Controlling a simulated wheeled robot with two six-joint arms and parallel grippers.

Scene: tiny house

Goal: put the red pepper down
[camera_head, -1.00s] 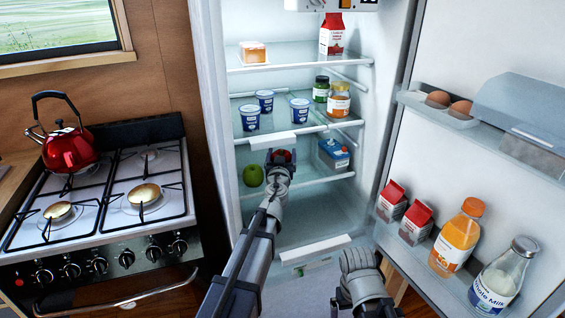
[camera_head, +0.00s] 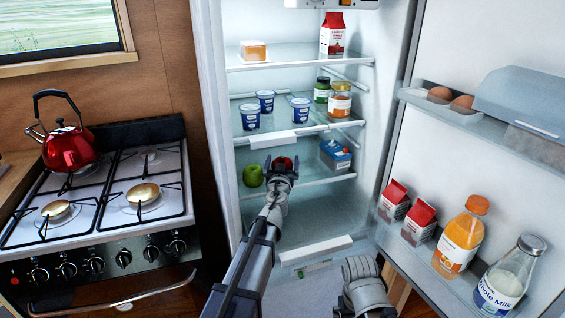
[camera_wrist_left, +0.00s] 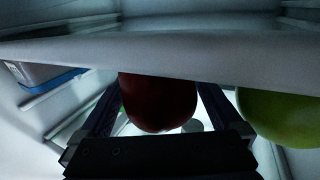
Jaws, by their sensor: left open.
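The red pepper (camera_head: 284,162) is on the lower glass shelf (camera_head: 322,181) of the open fridge, partly hidden behind my left gripper. My left gripper (camera_head: 281,168) reaches in from the front. In the left wrist view the dark red pepper (camera_wrist_left: 158,103) is between the two spread fingers of the gripper (camera_wrist_left: 160,115). The jaws are open around it. Whether a finger still touches it I cannot tell. A link of my right arm shows at the bottom; its gripper does not show.
A green apple (camera_head: 253,175) is close left of the pepper, and a blue-lidded tub (camera_head: 335,155) stands to its right. The shelf above, with yogurt cups (camera_head: 265,100) and jars (camera_head: 340,98), hangs low over the gripper. The loaded fridge door (camera_head: 480,180) stands open at right.

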